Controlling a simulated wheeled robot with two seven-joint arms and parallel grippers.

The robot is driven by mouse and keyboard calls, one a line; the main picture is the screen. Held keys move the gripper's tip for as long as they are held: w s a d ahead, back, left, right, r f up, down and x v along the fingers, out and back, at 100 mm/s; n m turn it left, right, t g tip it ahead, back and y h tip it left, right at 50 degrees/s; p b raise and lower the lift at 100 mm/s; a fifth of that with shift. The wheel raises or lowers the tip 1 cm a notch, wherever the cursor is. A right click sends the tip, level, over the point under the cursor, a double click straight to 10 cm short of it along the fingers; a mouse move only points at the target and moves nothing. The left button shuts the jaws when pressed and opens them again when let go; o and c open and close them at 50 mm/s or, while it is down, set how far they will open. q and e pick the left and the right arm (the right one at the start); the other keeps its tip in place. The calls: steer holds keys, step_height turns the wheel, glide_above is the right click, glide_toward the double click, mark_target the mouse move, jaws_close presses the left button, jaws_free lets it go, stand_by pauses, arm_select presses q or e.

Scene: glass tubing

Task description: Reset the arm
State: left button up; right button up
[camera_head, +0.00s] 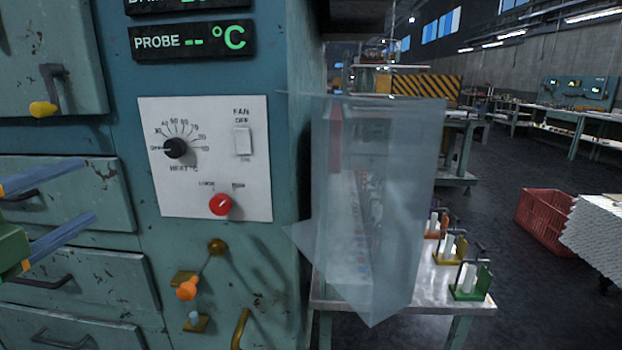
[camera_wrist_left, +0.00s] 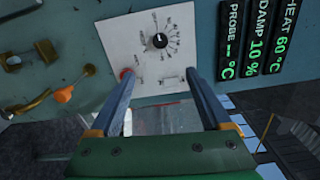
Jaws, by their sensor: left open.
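My left gripper (camera_head: 90,190) reaches in from the left edge of the head view, in front of the teal cabinet's drawers. Its two blue-grey fingers are apart with nothing between them. In the left wrist view the open gripper (camera_wrist_left: 140,72) points at the white control panel (camera_wrist_left: 150,25), and one fingertip overlaps the red knob (camera_wrist_left: 125,75) in the picture. The head view shows the panel (camera_head: 205,185) with a black heat dial (camera_head: 175,148), a fan switch (camera_head: 243,141) and the red knob (camera_head: 220,205) clear of the fingers. My right gripper is not in view.
An orange-ended lever (camera_head: 187,289) and a brass handle (camera_head: 240,328) stick out below the panel. A clear pane (camera_head: 380,210) stands right of the cabinet, before a metal table (camera_head: 470,304) with several small clamps. A red crate (camera_head: 543,220) is on the floor.

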arm_select(q)
steer(key=w+a+f+n+g+y+p, duration=0.1)
steer(key=w+a+f+n+y, duration=0.1)
steer(key=w+a+f+n, duration=0.45)
steer(key=w+a+f+n+y+p, duration=0.15)
steer(key=w+a+f, duration=0.3)
steer(key=f, duration=0.45)
steer(key=s+a+f+n+g+y, duration=0.1)
steer(key=s+f+n+g, duration=0.15)
steer(key=f, duration=0.95)
steer(key=s+a+f+n+g, duration=0.2)
steer(key=f+n, duration=0.1)
steer(key=f, duration=0.9)
steer(key=s+d+f+n+g, duration=0.1)
steer(key=s+d+f+g, duration=0.25)
steer(key=s+f, duration=0.55)
steer(key=s+d+f+n+g, duration=0.2)
steer(key=s+d+f, duration=0.35)
steer(key=f, duration=0.65)
steer(key=s+d+f+g+h, duration=0.1)
steer(key=s+d+f+g, duration=0.2)
steer(key=s+d+f, duration=0.2)
steer(key=s+d+f+n+g+h+p, duration=0.1)
steer(key=s+d+f, duration=0.4)
steer(key=s+d, duration=0.6)
steer(key=s+g+h, duration=0.1)
steer(key=s+g, duration=0.1)
steer(key=s, duration=0.6)
steer(key=shift+s+p, duration=0.2)
steer(key=shift+p, duration=0.1)
